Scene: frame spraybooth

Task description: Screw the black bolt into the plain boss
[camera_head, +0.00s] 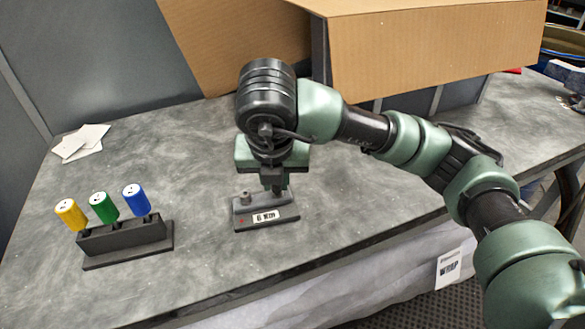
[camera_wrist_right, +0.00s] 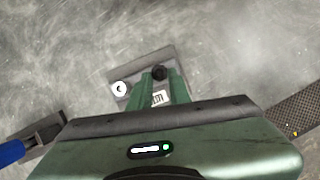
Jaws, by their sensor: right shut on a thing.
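My right gripper (camera_head: 277,188) points down over a dark base plate (camera_head: 289,213) with a white label. In the right wrist view the gripper (camera_wrist_right: 160,78) has its fingers shut on a black bolt (camera_wrist_right: 159,72), over the right part of the plate. The bolt's lower end, and whether it sits in a boss, is hidden. A short grey round post (camera_head: 245,196) stands at the left of the plate; it also shows in the right wrist view with a pale top (camera_wrist_right: 120,88). I cannot tell whether it is the plain boss. My left gripper is not in view.
A dark rack (camera_head: 125,238) at left holds yellow (camera_head: 69,214), green (camera_head: 103,207) and blue (camera_head: 135,199) capped cylinders. White papers (camera_head: 80,142) lie behind it. A large cardboard box (camera_head: 430,50) stands at the back. The table's front edge is close to the plate.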

